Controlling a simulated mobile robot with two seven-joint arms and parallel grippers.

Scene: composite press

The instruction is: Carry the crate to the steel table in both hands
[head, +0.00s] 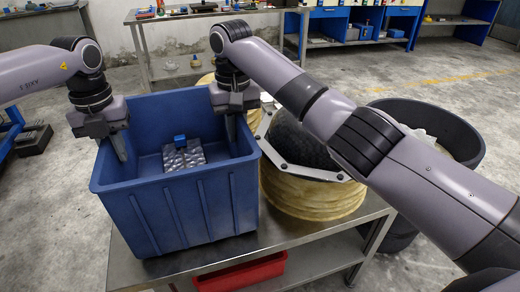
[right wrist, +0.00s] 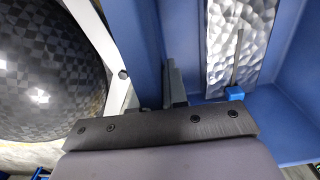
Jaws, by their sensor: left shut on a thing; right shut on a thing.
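The blue crate (head: 180,215) is upright at the left end of a near steel table (head: 290,240); I cannot tell whether its base touches the top. A silvery dimpled piece (head: 178,160) with a small blue block (head: 180,140) lies inside. My left gripper (head: 119,147) is shut on the crate's left wall. My right gripper (head: 231,127) is shut on its right wall. In the right wrist view, the fingers (right wrist: 174,85) straddle the crate's rim (right wrist: 146,45), with the dimpled piece (right wrist: 235,40) beyond. Another steel table (head: 215,20) stands at the back.
A round pale stack with a black checkered dome (head: 300,145) stands close right of the crate. A dark bin (head: 455,130) is further right, partly behind my right arm. A red tray (head: 240,273) sits on the lower shelf. Grey floor (head: 400,75) is clear behind.

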